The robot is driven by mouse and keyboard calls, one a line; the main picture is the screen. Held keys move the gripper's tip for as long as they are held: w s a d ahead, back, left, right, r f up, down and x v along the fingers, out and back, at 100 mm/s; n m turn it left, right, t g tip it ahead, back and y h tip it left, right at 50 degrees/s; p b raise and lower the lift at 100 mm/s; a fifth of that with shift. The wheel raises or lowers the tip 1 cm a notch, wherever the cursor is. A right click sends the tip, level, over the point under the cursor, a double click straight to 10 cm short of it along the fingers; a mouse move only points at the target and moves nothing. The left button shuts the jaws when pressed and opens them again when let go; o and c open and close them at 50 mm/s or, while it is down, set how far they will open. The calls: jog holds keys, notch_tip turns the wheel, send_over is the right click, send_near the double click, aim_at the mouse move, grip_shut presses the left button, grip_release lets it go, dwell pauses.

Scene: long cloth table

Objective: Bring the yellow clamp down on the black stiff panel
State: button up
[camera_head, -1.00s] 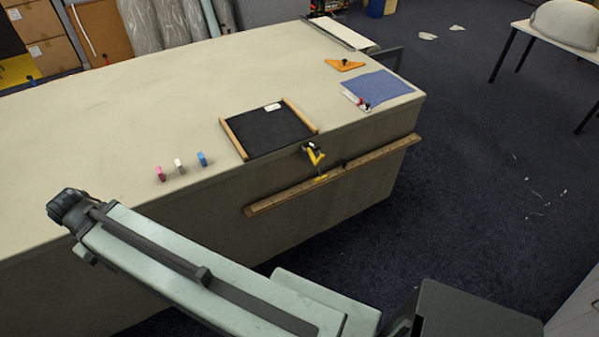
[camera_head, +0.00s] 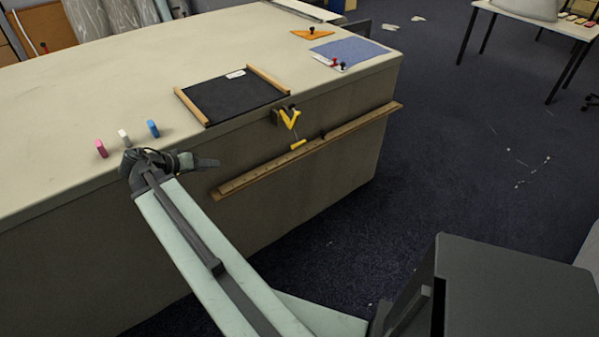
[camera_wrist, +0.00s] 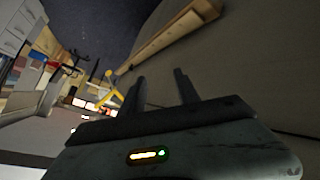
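The black stiff panel (camera_head: 228,101) lies flat on the table top near its front edge, between two wooden strips, with a small white label at its far side. The yellow clamp (camera_head: 290,119) sits at the table's front edge, just off the panel's near right corner, its yellow handle hanging over the front face. Whether its jaw touches the panel cannot be told. It also shows in the wrist view (camera_wrist: 111,87), beyond the fingers. My gripper (camera_head: 208,163) is in front of the table, left of the clamp and apart from it. In the wrist view its fingers (camera_wrist: 158,80) are spread and empty.
A long wooden rail (camera_head: 310,150) runs along the table's front face below the clamp. A blue cloth (camera_head: 350,51) and an orange triangle (camera_head: 312,34) lie at the right end of the table.

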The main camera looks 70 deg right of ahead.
jog(key=s+d+f+m+g+h+b, duration=0.3)
jog(key=s+d+f+m+b, duration=0.25)
jog(key=s+d+b, duration=0.45)
jog(key=m+g+h+b, duration=0.2)
jog(key=m+g+b, duration=0.2)
jog(key=b, duration=0.1)
send_near(298, 145)
jog(key=x, duration=0.4)
jog(key=shift+n, duration=0.35)
jog(key=x, duration=0.7)
jog(key=shift+w+d+f, duration=0.15)
jog(key=shift+d+f, duration=0.1)
jog(key=shift+d, duration=0.15)
grip_shut()
